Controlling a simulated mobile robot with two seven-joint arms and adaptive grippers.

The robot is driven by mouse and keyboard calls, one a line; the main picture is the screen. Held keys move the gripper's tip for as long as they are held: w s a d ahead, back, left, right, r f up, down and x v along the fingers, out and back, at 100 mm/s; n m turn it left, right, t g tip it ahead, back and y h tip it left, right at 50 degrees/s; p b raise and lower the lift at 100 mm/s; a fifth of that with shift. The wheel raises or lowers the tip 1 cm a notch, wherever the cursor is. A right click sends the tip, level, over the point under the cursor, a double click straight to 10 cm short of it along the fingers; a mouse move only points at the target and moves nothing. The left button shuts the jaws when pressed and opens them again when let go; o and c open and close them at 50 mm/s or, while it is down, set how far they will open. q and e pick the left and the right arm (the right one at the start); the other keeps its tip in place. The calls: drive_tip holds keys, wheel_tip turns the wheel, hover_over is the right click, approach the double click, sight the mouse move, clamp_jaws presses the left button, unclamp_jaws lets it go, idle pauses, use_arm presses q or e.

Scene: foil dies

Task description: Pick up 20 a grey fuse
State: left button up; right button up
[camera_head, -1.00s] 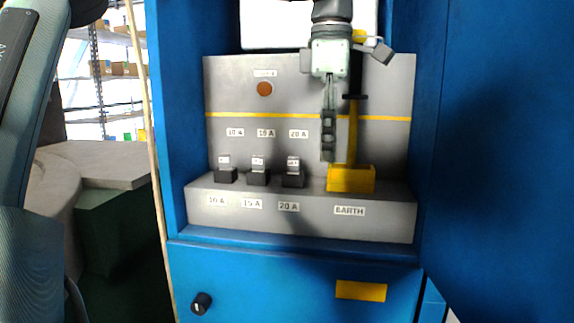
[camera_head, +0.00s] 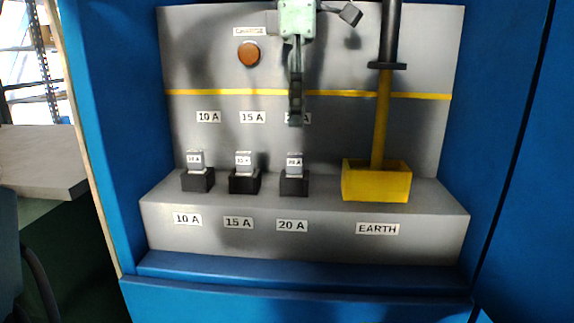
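The 20 A grey fuse (camera_head: 295,163) stands upright in its black holder (camera_head: 294,185) on the grey ledge, above the lower 20 A label (camera_head: 292,225). My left gripper (camera_head: 295,119) hangs fingers down above this fuse, apart from it, and covers part of the upper 20 A label. Its fingers line up in this view, so their opening does not show. The 10 A grey fuse (camera_head: 195,160) and the 15 A grey fuse (camera_head: 244,162) stand in their own black holders to the left. My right gripper is not in view.
The yellow EARTH block (camera_head: 376,182) with its upright yellow rod (camera_head: 381,120) and black collar stands right of the 20 A fuse. An orange round lamp (camera_head: 249,54) is on the back panel. Blue cabinet walls (camera_head: 105,140) close in both sides. The ledge front (camera_head: 335,228) is clear.

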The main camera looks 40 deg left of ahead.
sight(295, 154)
use_arm(q)
drive_tip(key=shift+a+f, duration=0.1)
drive_tip(key=shift+f, duration=0.5)
wheel_tip(295, 154, down, 4)
drive_tip(key=shift+s+f, duration=0.1)
drive_tip(key=shift+f, duration=0.1)
drive_tip(key=shift+a+f, duration=0.1)
drive_tip(key=shift+f, duration=0.95)
drive_tip(key=shift+c, duration=1)
clamp_jaws()
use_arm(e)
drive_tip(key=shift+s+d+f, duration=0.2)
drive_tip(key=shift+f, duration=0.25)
